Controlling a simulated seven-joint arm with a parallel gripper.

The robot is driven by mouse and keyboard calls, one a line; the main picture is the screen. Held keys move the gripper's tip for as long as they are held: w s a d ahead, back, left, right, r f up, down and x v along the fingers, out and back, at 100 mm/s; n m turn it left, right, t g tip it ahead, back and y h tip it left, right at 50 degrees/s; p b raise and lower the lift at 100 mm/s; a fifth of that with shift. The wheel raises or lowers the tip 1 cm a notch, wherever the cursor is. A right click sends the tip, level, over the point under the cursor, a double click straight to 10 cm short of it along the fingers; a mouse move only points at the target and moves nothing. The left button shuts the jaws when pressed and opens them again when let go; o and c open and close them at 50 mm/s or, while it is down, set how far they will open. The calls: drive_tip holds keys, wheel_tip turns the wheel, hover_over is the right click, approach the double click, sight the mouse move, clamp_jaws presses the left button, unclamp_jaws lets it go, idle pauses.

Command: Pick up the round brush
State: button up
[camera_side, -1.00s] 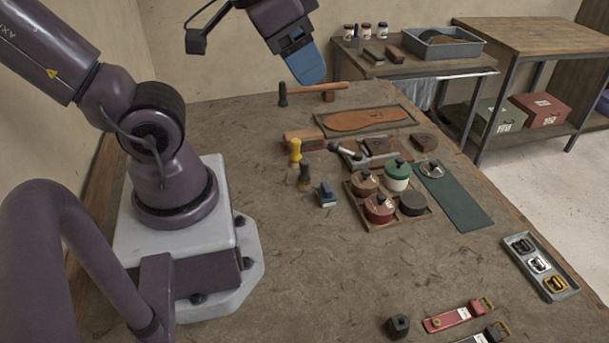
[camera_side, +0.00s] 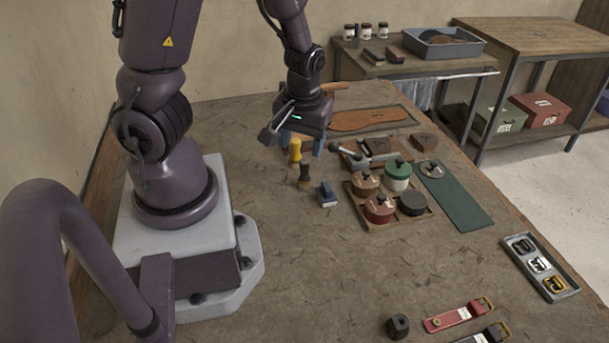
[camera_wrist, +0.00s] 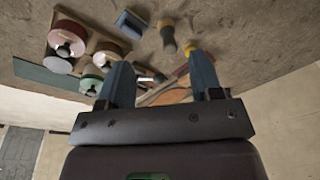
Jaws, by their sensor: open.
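The round brush (camera_side: 305,177), a small upright piece with a dark handle and lighter base, stands on the bench in the side view. In the wrist view the brush (camera_wrist: 167,36) is beyond the fingertips, near the top middle. My gripper (camera_side: 301,148) points down above the bench, behind the brush in the side view. Its two blue fingers are apart with nothing held between them; the gripper also shows in the wrist view (camera_wrist: 160,62). The brush is clear of both fingers.
A yellow-handled tool (camera_side: 295,152) stands close behind the brush, partly hidden by a finger in the wrist view. A blue block-like tool (camera_side: 326,194) is in front right. A wooden tray (camera_side: 390,222) of round pots lies right.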

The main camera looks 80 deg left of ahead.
sight(304, 161)
drive_tip(key=shift+w+a+f+n+t+y, duration=0.35)
drive_tip(key=shift+a+f, duration=0.7)
drive_tip(key=shift+f, duration=1)
drive_tip(key=shift+w+a+f+n+t+y, duration=0.1)
drive_tip(key=shift+w+a+f+n, duration=0.35)
drive_tip(key=shift+a+f, duration=1.1)
drive_tip(key=shift+w+a+f+n+t+y, duration=0.15)
drive_tip(key=shift+w+a+f+n+y, duration=0.3)
drive_tip(key=shift+f, duration=2.1)
drive_tip(key=shift+s+a, duration=0.1)
drive_tip(key=c, duration=1)
